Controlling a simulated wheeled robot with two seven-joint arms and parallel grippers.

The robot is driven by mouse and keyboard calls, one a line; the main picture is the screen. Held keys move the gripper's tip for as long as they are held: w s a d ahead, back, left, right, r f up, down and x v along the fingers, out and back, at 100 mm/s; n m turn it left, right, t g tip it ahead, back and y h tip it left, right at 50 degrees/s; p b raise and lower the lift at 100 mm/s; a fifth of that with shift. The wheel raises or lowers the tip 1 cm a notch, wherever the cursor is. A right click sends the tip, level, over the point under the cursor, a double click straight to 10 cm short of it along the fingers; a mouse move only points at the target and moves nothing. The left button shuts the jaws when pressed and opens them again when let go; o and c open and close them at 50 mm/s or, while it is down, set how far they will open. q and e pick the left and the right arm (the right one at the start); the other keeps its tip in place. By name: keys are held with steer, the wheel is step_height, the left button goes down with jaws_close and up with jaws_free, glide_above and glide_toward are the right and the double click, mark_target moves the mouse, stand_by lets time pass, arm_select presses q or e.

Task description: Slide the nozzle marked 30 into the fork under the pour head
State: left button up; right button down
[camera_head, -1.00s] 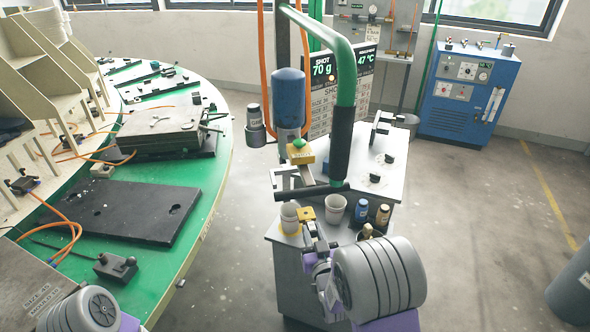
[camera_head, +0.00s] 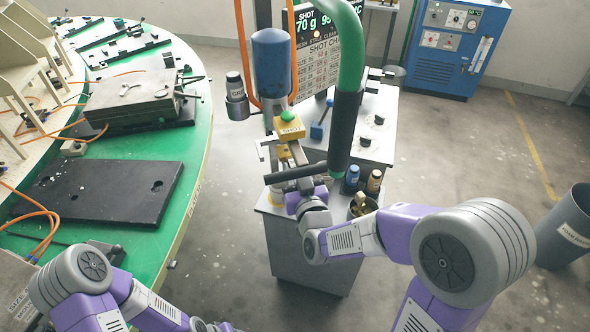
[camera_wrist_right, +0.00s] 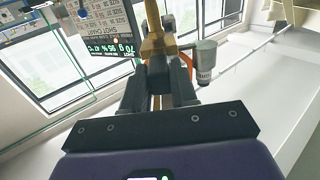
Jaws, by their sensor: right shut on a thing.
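The pour head is a blue cylinder (camera_head: 272,55) with a yellow block (camera_head: 290,131) and green button below it. My right gripper (camera_head: 290,172) is just below the block, shut on a small brass-coloured nozzle (camera_head: 284,152). The nozzle also shows between the fingers in the right wrist view (camera_wrist_right: 157,42). Its number is not readable, and I cannot tell whether it touches the fork. My left arm is at the lower left; its gripper does not show.
The green pipe with a black sleeve (camera_head: 344,130) stands close to the right of the gripper. A round green table (camera_head: 150,150) is at left. A grey bin (camera_head: 567,228) stands at right.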

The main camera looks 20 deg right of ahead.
mark_target(289, 156)
steer(key=shift+b, duration=0.3)
steer(key=shift+w+b, duration=0.7)
steer(key=shift+w, duration=2.15)
steer(key=shift+b, duration=0.55)
steer(key=w+b, duration=0.1)
steer(key=w, duration=0.5)
stand_by(1.7)
steer(key=c, duration=0.8)
jaws_free()
steer(key=shift+s, duration=3.8)
